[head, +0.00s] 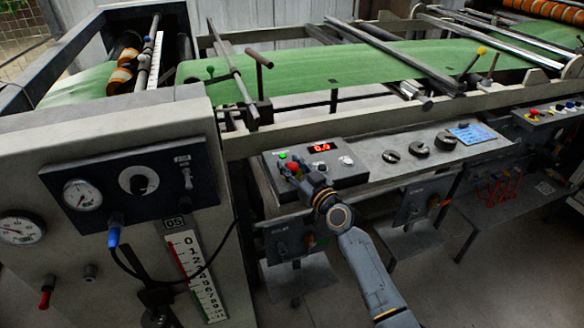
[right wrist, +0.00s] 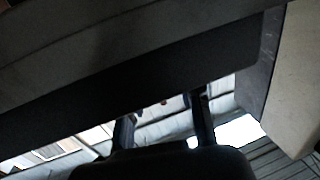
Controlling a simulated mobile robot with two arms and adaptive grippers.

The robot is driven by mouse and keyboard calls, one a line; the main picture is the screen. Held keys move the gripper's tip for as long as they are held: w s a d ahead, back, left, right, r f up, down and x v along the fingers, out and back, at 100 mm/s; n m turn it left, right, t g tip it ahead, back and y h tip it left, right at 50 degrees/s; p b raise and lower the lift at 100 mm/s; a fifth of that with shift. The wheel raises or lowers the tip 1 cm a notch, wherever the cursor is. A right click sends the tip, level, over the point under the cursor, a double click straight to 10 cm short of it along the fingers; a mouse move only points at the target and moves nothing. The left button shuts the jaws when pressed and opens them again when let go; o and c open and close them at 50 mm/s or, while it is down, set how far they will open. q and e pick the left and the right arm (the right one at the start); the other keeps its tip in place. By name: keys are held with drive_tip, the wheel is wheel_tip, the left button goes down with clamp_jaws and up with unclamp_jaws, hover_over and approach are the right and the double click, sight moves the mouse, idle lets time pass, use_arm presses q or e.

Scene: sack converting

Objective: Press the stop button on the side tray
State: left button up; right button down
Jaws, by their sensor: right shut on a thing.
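The side tray (head: 375,160) is a grey sloped panel below the green web. Near its left end is a control box with a lit red display (head: 321,147) reading 0.0, a green button (head: 283,156) and a red stop button (head: 293,167). My right gripper (head: 298,174) reaches the box from below, its fingertips at the red button and partly covering it. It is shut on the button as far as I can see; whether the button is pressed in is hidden. In the right wrist view the two fingers (right wrist: 162,112) stand against a dark edge. My left gripper is out of view.
A white knob (head: 346,160) sits on the box right of my gripper. A grey gauge cabinet (head: 120,130) stands at left.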

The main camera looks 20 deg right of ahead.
drive_tip(key=shift+f, duration=0.25)
drive_tip(key=c, duration=0.9)
unclamp_jaws()
drive_tip(key=shift+o, duration=0.2)
drive_tip(key=shift+s, duration=0.2)
drive_tip(key=v, duration=1.1)
drive_tip(key=shift+s, duration=0.35)
drive_tip(key=shift+d, duration=0.15)
